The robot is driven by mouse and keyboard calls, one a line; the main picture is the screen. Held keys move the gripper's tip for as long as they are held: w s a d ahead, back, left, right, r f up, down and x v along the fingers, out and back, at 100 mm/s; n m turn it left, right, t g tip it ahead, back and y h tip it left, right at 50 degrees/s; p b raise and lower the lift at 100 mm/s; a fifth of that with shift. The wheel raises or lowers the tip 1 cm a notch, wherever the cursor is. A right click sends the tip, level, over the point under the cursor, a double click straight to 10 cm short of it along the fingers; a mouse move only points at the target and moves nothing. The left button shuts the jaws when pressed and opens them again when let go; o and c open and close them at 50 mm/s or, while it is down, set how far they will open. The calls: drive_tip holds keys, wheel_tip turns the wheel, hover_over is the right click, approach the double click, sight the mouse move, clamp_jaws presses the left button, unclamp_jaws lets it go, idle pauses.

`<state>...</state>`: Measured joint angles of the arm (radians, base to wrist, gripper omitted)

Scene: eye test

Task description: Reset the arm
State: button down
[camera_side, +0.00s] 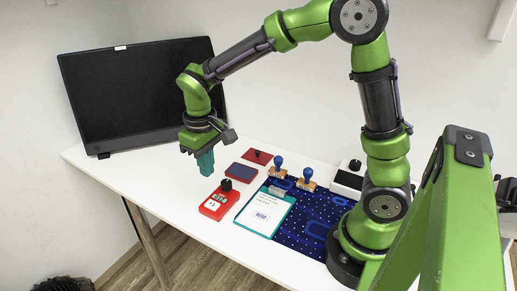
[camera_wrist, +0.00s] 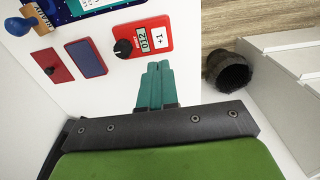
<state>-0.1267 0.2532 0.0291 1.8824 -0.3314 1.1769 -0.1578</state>
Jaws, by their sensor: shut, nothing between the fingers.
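My gripper (camera_side: 206,163) hangs above the left part of the white table (camera_side: 140,165), its teal fingers pointing down. The fingers are together and empty, and they also show in the wrist view (camera_wrist: 158,68). A red device with a black knob and a "+1" label (camera_side: 211,208) lies to the right of and below my gripper in the side view. In the wrist view the same device (camera_wrist: 157,28) is just beyond the fingertips. No contact with it shows.
A black monitor (camera_side: 140,90) stands behind my gripper. A dark blue pad (camera_side: 241,173), a red knobbed lid (camera_side: 257,158), blue-handled stamps (camera_side: 306,178), a teal clipboard (camera_side: 258,225), a patterned mat (camera_side: 292,240) and a black-and-white box (camera_side: 347,183) lie rightward. A dark basket (camera_wrist: 228,72) is on the floor.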

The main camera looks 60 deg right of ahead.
drive_tip(key=s+d+r+m+t+y, duration=0.2)
drive_tip(key=s+r+m+t, duration=0.2)
drive_tip(key=s+r+t, duration=0.3)
drive_tip(key=shift+s+d+r, duration=0.25)
drive_tip(key=shift+s+r, duration=1.65)
drive_tip(key=shift+s, duration=1.7)
